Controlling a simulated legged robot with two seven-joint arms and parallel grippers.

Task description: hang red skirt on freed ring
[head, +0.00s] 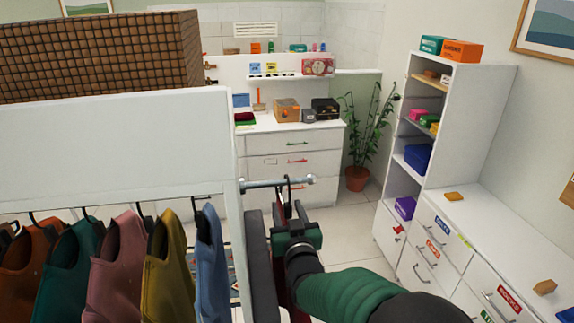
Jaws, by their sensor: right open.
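A short metal rod (262,184) sticks out from the right side of the wardrobe and ends in a round knob. A dark hanger hook (288,186) is over it. A narrow dark-red strip of cloth (280,222), seen edge-on and probably the red skirt, hangs below the hook. My right gripper (292,218) is at the cloth's upper part, just under the rod, with its jaws open. The gripper and its green arm hide much of the cloth. No separate ring can be made out. My left gripper is not in view.
Several tops on hangers, including a blue one (210,262), hang inside the wardrobe (110,150) on the left. A dark grey upright shape (259,268) stands close left of the gripper. A white shelf unit (470,110) and drawers are at the right.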

